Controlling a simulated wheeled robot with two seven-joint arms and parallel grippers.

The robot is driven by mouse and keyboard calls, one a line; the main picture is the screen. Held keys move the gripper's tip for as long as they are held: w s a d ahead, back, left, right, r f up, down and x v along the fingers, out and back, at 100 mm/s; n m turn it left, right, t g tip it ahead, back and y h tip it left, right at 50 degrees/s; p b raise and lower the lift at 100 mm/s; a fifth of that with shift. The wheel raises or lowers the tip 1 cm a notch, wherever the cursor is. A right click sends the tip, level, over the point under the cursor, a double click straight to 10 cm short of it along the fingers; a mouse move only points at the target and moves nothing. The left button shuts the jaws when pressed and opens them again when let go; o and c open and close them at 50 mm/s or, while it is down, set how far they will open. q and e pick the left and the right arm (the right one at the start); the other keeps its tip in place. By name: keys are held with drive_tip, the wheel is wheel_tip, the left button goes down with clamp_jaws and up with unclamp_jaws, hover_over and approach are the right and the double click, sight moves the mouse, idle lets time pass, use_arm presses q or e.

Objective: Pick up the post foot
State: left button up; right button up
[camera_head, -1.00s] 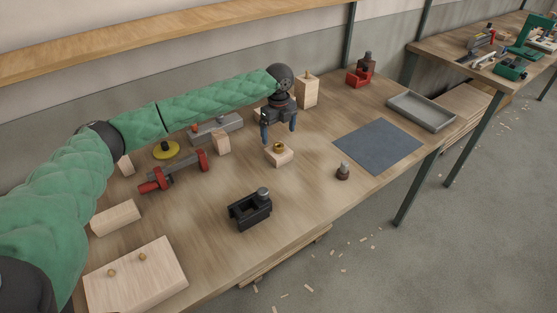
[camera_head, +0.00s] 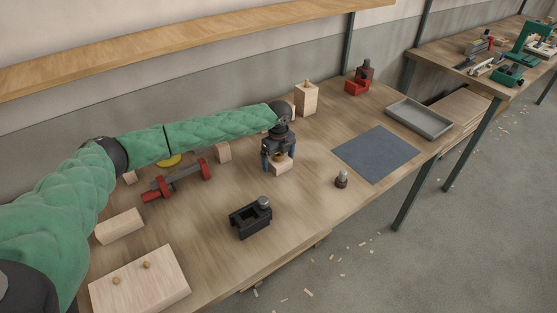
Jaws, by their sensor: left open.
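A small pale wooden block (camera_head: 283,168) with a brass ring on top, which looks like the post foot, sits on the workbench near its middle. My left gripper (camera_head: 278,161) points down over this block. Its blue fingers are open, one on each side of the brass ring. The gripper hides most of the ring and part of the block. I cannot tell whether the fingers touch it. My right gripper does not show.
The bench (camera_head: 215,220) holds a black clamp (camera_head: 250,218), a red-and-grey clamp (camera_head: 178,182), a dark knob (camera_head: 341,179), a tall block (camera_head: 306,99) and a board with two pegs (camera_head: 140,285). To the right lie a grey-blue mat (camera_head: 376,154) and grey tray (camera_head: 419,118).

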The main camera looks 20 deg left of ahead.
use_arm(q)
drive_tip(key=shift+f, duration=0.35)
drive_tip(key=c, duration=1.3)
drive_tip(key=shift+r, duration=0.2)
